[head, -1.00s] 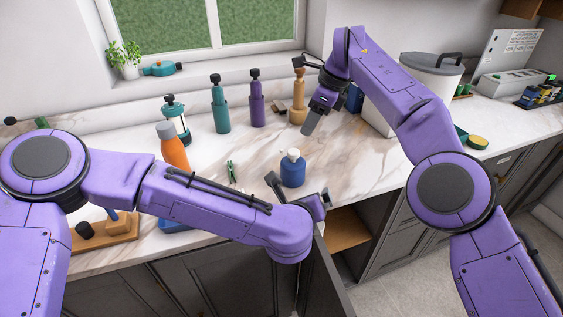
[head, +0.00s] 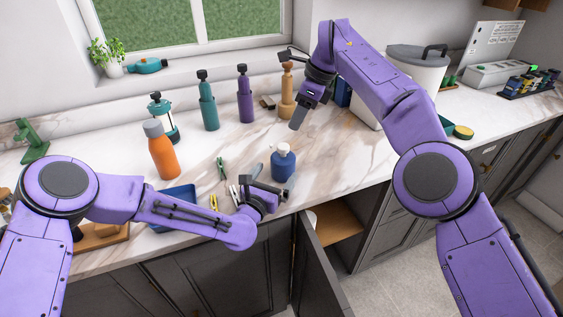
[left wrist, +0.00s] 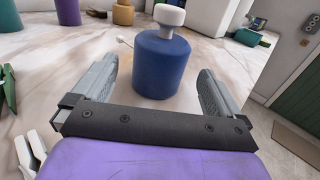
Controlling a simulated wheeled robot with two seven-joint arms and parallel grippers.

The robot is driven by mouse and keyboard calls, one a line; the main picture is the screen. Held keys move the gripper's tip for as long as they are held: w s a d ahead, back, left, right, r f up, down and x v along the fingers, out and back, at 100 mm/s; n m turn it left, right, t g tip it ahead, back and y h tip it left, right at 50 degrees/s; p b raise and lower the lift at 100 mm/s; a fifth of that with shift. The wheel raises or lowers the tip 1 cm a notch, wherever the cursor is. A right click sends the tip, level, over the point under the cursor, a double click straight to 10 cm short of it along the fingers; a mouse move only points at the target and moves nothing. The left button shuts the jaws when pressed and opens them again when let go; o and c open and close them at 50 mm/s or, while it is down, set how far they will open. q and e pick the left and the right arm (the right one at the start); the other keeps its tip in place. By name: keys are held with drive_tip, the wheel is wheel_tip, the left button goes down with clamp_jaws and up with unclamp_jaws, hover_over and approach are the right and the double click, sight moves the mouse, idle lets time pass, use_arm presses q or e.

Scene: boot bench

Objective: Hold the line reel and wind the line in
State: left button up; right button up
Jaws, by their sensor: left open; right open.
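A squat blue cylinder with a white knob (head: 283,165), which looks like the line reel, stands upright near the counter's front edge. It also shows in the left wrist view (left wrist: 160,68), with a thin white cord end (left wrist: 124,42) beside it. My left gripper (head: 268,181) is open, low in front of the reel. In the left wrist view its fingers lie left and right of the reel, with gaps on both sides. My right gripper (head: 299,116) is open and empty above the counter, farther back, near a tan bottle (head: 287,100).
An orange bottle (head: 162,155), a lantern (head: 161,108), teal (head: 208,108) and purple (head: 244,100) bottles stand behind. Green-handled pliers (head: 221,167) and a blue tray (head: 178,198) lie left of the reel. A cabinet door (head: 318,265) hangs open below. The counter right of the reel is clear.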

sight(283, 162)
use_arm(q)
drive_tip(key=x, duration=0.6)
drive_tip(key=shift+w+d+f, duration=0.1)
drive_tip(key=shift+w+d, duration=0.05)
